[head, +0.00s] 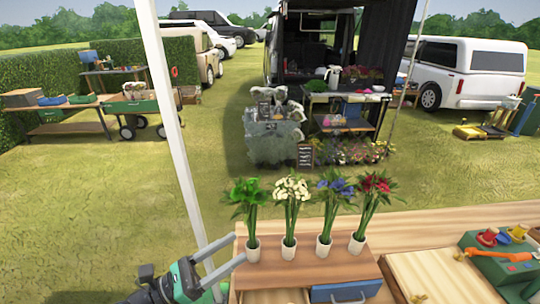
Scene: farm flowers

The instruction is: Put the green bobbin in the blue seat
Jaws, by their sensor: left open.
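A green stand (492,266) at the right edge of the table carries a red bobbin (487,237) and a yellow bobbin (517,232). A small blue part (503,239) shows between them; I cannot tell whether it is the blue seat. I cannot make out a green bobbin apart from the green stand. My left gripper (239,249) is open and empty at the left end of the wooden drawer unit, close to the leftmost flower pot and far from the stand. My right gripper is not in view.
White pots of green (252,250), white (289,249), blue (324,246) and red flowers (357,244) stand in a row on the drawer unit (305,270). It has a blue drawer front (345,291). An orange tool (498,254) lies across the stand. A wooden board (425,274) lies between.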

